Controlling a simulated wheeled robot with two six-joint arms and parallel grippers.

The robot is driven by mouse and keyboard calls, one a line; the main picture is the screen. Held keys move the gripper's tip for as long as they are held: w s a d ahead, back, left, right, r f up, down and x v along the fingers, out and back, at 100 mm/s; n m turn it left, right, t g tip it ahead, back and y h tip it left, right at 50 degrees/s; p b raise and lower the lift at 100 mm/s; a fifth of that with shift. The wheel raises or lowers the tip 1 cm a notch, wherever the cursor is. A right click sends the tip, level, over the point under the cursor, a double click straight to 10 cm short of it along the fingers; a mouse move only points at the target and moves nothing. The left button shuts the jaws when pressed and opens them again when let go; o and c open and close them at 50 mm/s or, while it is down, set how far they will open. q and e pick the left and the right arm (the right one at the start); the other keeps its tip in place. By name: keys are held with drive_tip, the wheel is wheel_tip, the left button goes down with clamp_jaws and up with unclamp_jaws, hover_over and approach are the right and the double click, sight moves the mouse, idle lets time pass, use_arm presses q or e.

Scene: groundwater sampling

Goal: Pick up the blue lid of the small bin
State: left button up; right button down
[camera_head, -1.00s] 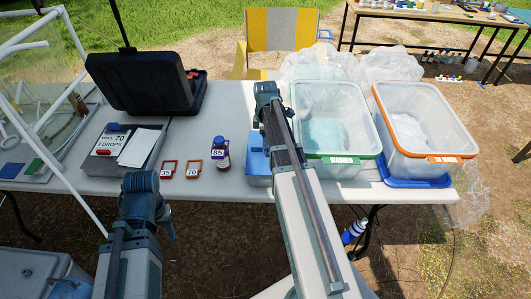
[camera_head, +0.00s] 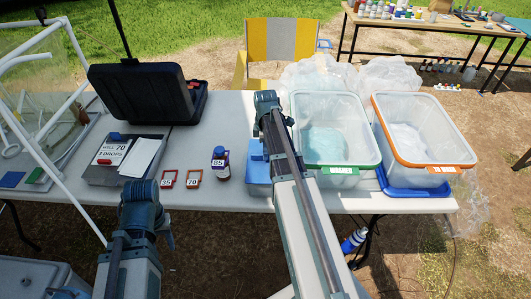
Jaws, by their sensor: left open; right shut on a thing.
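The small bin (camera_head: 257,182) is a blue box at the table's front edge, left of the green-rimmed bin. Its blue lid (camera_head: 256,153) shows on top, and my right arm covers its right side. My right gripper (camera_head: 267,100) is at the end of the arm crossing over the bin. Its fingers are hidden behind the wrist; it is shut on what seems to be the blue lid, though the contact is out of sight. I cannot see a gap between lid and bin. My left gripper (camera_head: 141,188) is open and empty in front of the grey box, its fingertips mostly hidden.
A bottle marked 85 (camera_head: 220,163) and two small red and orange frames (camera_head: 181,178) stand left of the small bin. A green-rimmed bin (camera_head: 342,170) and an orange-rimmed bin (camera_head: 447,168) stand right. A black case (camera_head: 140,95) lies open behind.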

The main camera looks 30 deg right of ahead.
wheel_tip(320, 180, up, 4)
drive_tip(key=p, duration=0.3)
drive_tip(key=shift+f, duration=0.25)
drive_tip(key=s+a, duration=1)
drive_tip(key=s, duration=0.2)
drive_tip(key=shift+s+a+r+p, duration=0.15)
drive_tip(key=shift+r+p, duration=0.15)
drive_tip(key=shift+r, duration=0.05)
